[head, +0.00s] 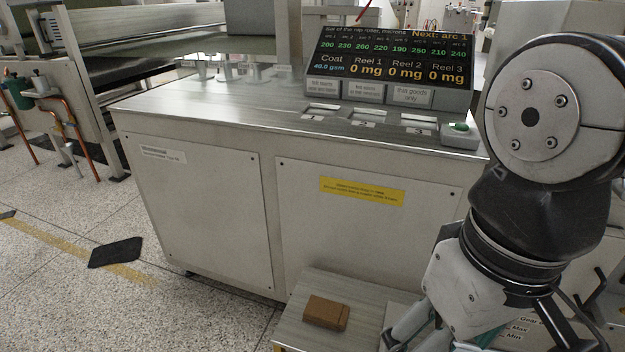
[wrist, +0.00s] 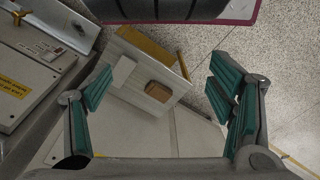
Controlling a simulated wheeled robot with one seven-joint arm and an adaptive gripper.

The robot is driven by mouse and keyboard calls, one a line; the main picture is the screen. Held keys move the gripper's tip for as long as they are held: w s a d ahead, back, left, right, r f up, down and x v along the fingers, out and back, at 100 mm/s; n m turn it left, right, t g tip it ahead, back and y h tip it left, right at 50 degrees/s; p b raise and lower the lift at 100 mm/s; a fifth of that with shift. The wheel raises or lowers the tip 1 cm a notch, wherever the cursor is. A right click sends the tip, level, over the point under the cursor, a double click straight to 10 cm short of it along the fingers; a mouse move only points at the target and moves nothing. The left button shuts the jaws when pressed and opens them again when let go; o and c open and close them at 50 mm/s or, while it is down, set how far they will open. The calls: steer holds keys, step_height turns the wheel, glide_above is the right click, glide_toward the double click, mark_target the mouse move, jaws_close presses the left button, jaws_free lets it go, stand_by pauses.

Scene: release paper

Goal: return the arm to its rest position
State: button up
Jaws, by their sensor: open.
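My arm fills the right side of the head view and hangs downward. My gripper shows in the wrist view (wrist: 162,98), with its two green-padded fingers spread wide apart and nothing between them in their grasp. In the head view only the upper part of the gripper shows at the bottom right; its fingertips are out of frame. A brown block (head: 326,313) lies on a low grey step below the cabinet. The block also shows in the wrist view (wrist: 158,92), beyond the open fingers and apart from them.
A metal cabinet (head: 215,205) stands ahead, with a display board (head: 390,58) and a green button (head: 460,127) on top. The low step (head: 290,325) juts out in front of it. A dark mat piece (head: 115,252) lies on the speckled floor (head: 60,300), which is open at left.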

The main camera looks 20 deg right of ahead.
step_height(320, 180, up, 29)
steer(key=t+p, duration=0.3)
steer(key=p, duration=2.4)
steer(key=shift+d+t, duration=0.25)
steer(key=shift+t, duration=0.15)
steer(key=shift+o, duration=0.5)
steer(key=shift+w+f, duration=0.1)
steer(key=shift+f, duration=0.05)
